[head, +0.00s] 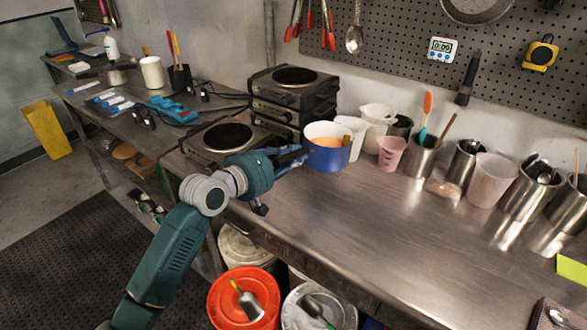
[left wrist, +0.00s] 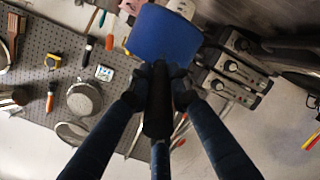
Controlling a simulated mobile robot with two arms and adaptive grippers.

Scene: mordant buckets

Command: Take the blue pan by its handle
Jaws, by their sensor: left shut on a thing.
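The blue pan (head: 328,155) is upright at the back of the steel bench, in front of white tubs. It has a pale inside with something orange in it. My left gripper (head: 293,157) reaches it from the left and is shut on its handle. In the left wrist view the blue pan (left wrist: 165,36) is at the top, with its dark handle (left wrist: 157,110) between the fingers of my left gripper (left wrist: 158,88). I cannot tell whether the pan touches the bench. My right gripper is not in view.
Stacked hot plates (head: 292,95) stand behind left of the pan, and another hot plate (head: 228,138) lies left of the gripper. A pink measuring cup (head: 391,153) and steel canisters line the wall at right. The bench's front middle (head: 370,215) is clear.

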